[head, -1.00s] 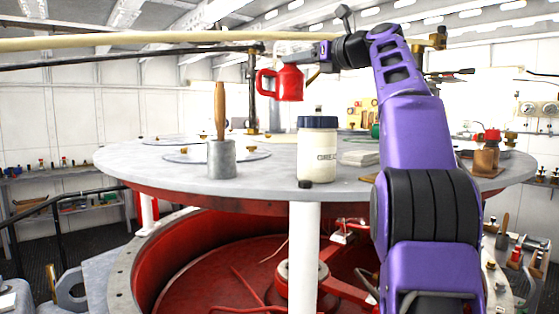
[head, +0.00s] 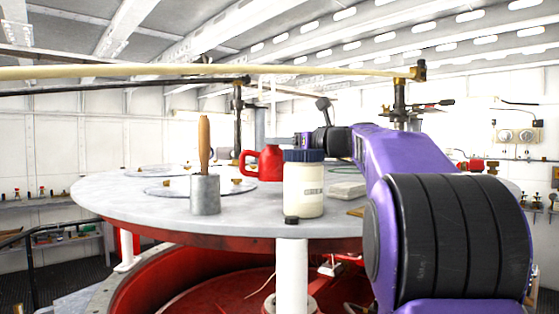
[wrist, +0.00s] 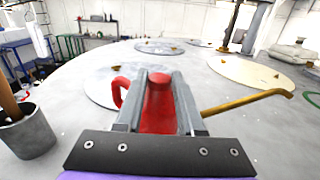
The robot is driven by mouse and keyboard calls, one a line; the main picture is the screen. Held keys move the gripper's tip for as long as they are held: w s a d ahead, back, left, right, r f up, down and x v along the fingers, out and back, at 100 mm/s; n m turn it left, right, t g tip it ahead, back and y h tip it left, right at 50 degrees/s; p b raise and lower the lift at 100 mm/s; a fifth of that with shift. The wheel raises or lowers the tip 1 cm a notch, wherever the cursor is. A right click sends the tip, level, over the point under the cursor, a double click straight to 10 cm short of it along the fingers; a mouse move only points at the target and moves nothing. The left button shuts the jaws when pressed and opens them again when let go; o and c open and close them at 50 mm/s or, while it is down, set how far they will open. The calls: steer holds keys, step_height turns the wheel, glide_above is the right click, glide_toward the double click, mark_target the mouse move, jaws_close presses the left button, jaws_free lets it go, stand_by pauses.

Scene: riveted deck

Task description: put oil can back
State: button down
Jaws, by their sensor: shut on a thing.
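The red oil can (head: 270,164) has a looped handle on its left side in the head view. It is at the round grey table, behind the white jar, which hides its lower right part. In the wrist view the red can (wrist: 158,112) sits between the two fingers, with its handle to the left and a brass spout to the right. My gripper (wrist: 160,80) is shut on the can. In the head view my gripper (head: 300,142) reaches the can from the right. I cannot tell whether the can's base touches the tabletop.
A white jar with a blue lid (head: 304,185) stands close in front of the can. A grey pot with a wooden handle (head: 205,190) stands to the left. Flat discs (wrist: 250,70) lie on the round table (head: 130,200). Long rods pass overhead.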

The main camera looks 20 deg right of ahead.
mark_target(281, 157)
steer(key=shift+f+b, duration=0.4)
steer(key=shift+f, duration=1.45)
steer(key=c, duration=0.5)
jaws_free()
steer(key=shift+f, duration=0.15)
steer(key=shift+s+d, duration=0.1)
steer(key=b+v, duration=0.1)
steer(key=v, duration=1.1)
